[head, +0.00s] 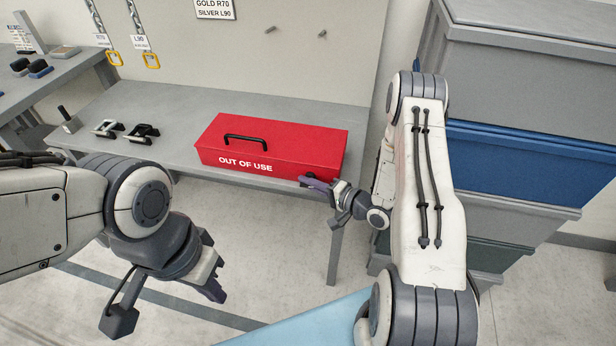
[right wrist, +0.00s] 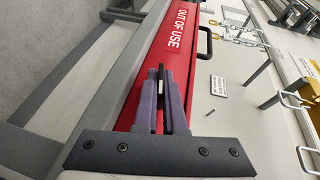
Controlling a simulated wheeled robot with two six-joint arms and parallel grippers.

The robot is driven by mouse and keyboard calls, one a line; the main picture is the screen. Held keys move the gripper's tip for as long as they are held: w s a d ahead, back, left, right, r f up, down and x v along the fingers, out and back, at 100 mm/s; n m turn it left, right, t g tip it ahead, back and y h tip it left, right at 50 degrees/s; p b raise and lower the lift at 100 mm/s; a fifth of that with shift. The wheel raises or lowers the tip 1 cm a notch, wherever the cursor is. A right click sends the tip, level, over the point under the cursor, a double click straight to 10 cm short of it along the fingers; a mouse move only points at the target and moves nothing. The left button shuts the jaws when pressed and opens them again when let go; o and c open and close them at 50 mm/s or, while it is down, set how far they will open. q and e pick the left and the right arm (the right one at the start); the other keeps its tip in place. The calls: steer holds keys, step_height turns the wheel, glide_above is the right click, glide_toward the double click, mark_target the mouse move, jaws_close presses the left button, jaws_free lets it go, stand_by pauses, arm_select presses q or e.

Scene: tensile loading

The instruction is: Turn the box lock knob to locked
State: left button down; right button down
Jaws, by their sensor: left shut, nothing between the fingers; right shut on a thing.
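The red box (head: 270,146) lies on the grey bench with a black handle on its lid and "OUT OF USE" on its front. It also shows in the right wrist view (right wrist: 177,50). My right gripper (head: 306,182) is at the front right part of the box. In the right wrist view its fingers (right wrist: 165,98) are shut on a small dark lock knob with a pale mark (right wrist: 160,76), mostly hidden between them. I cannot tell the knob's setting. My left gripper (head: 214,290) is shut and empty, low in front of the bench, apart from the box.
Two small black-and-silver clamps (head: 125,131) lie left of the box on the bench (head: 190,105). Stacked grey and blue crates (head: 530,150) stand right of my right arm. The bench behind the box is clear.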

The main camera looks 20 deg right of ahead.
steer(key=g+h+p, duration=0.1)
steer(key=p, duration=0.1)
steer(key=n+g+h+p, duration=0.1)
steer(key=g+p, duration=0.1)
steer(key=p, duration=0.1)
steer(key=g+h+p, duration=0.1)
steer(key=h+p, duration=0.1)
steer(key=shift+a+r+n, duration=0.1)
steer(key=shift+r+n, duration=0.25)
steer(key=shift+n, duration=0.05)
steer(key=shift+f+n+g+h+p, duration=0.1)
steer(key=shift+n+g+h+p, duration=0.2)
steer(key=shift+g+h+p, duration=0.45)
steer(key=shift+f+n+g+h+p, duration=0.15)
steer(key=shift+n+g+h+p, duration=0.2)
steer(key=shift+g+h, duration=0.75)
steer(key=shift+h+p, duration=0.55)
steer(key=shift+h, duration=0.1)
steer(key=g+h+p, duration=0.1)
steer(key=p, duration=0.2)
steer(key=shift+n, duration=0.25)
steer(key=shift+g+h+p, duration=0.45)
steer(key=shift+h+p, duration=0.35)
steer(key=shift+p, duration=0.5)
